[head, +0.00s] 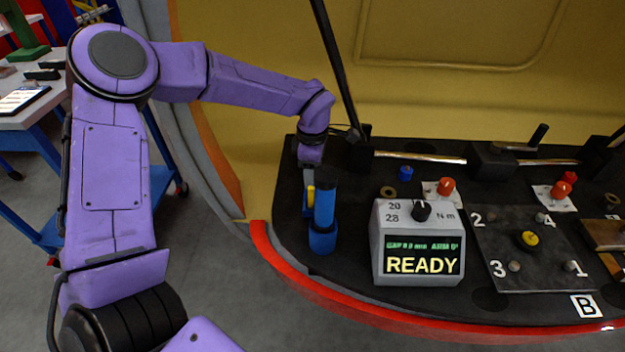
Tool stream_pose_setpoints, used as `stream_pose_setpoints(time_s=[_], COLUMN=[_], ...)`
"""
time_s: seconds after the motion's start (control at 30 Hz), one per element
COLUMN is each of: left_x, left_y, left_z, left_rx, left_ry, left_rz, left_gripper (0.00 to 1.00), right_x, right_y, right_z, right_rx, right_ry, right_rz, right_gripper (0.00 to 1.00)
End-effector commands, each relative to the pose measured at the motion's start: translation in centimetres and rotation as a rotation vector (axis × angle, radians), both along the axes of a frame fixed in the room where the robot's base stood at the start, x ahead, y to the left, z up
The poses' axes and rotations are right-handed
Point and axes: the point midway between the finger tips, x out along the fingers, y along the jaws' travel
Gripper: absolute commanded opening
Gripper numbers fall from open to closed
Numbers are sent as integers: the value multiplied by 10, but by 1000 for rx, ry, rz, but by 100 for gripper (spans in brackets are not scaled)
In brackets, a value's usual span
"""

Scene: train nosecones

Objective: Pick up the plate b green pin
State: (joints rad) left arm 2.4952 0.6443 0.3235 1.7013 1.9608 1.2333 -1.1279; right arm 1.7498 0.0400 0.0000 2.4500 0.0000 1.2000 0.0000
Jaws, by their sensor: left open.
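A dark plate (528,275) lies at the right of the black work surface, with a white card marked B (586,306) at its front corner. It carries the numbers 1 to 4, small grey-brown studs such as the one by number 3 (514,266), and a yellow-topped black knob (529,239) at its middle. I cannot make out a green pin on it. My left gripper (309,188) is open and points down at the left end of the surface, far left of the plate. It is close behind an upright blue tool (323,215); whether they touch is unclear. My right gripper is out of view.
A grey box reading READY (419,245) stands between the blue tool and the plate. Behind are red knobs (446,187), a blue piece (406,173), a metal rod (420,158) and a slanting black bar (336,60). A red rim (345,305) edges the front.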

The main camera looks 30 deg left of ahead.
Motion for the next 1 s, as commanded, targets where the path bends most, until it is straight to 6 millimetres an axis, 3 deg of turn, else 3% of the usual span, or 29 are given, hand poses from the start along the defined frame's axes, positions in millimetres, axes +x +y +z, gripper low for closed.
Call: stream_pose_setpoints(time_s=[0.07,0.2,0.23,0.57,0.9,1.0], left_x=[0,0,0,0,1,1], left_y=[0,0,0,1,1,1], left_z=[0,1,1,5,81,95], left_rx=[0,0,0,-1,0,1], left_ry=[0,0,0,-1,-4,-2], left_rz=[0,0,0,0,1,0], left_gripper=[47,4,0,0,0,0], right_x=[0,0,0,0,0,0], right_y=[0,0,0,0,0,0], right_z=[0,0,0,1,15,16], right_rx=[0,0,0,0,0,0], right_ry=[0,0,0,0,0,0], right_rz=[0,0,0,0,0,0], right_gripper=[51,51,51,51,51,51])
